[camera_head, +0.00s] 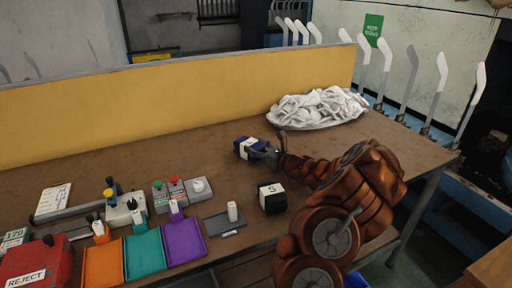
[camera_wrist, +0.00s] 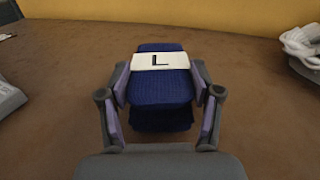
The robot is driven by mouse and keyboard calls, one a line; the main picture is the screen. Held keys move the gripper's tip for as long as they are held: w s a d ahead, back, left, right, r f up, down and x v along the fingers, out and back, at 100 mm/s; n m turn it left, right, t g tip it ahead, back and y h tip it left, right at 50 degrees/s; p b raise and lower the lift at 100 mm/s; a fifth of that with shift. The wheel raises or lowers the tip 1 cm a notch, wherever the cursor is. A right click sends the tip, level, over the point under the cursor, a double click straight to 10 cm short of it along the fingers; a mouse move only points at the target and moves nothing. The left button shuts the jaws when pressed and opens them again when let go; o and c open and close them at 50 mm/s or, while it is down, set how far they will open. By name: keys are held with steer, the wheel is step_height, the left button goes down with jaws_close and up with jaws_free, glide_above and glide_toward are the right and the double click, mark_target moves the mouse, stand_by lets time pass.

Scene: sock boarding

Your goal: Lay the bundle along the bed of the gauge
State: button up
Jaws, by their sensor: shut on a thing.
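The navy sock bundle (camera_head: 241,147) has a white band, marked L in the wrist view (camera_wrist: 158,88). My gripper (camera_head: 268,152) is shut on it, with one finger pad along each side in the wrist view. The bundle is close over the brown table or touching it; I cannot tell which. A long grey strip (camera_head: 78,209), which looks like the gauge, lies at the table's left, well away from my gripper. A white card (camera_head: 52,198) is beside it. The gauge does not show clearly in the wrist view.
A black bundle with a white band (camera_head: 272,198) lies in front of my arm. Orange (camera_head: 103,266), teal (camera_head: 144,253) and purple (camera_head: 185,241) trays line the front edge. A white sock heap (camera_head: 318,108) is at back right. A yellow panel (camera_head: 180,88) closes the back. The table's middle is clear.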

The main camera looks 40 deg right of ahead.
steer(key=o, duration=0.8)
steer(key=shift+f, duration=0.15)
steer(key=o, duration=0.4)
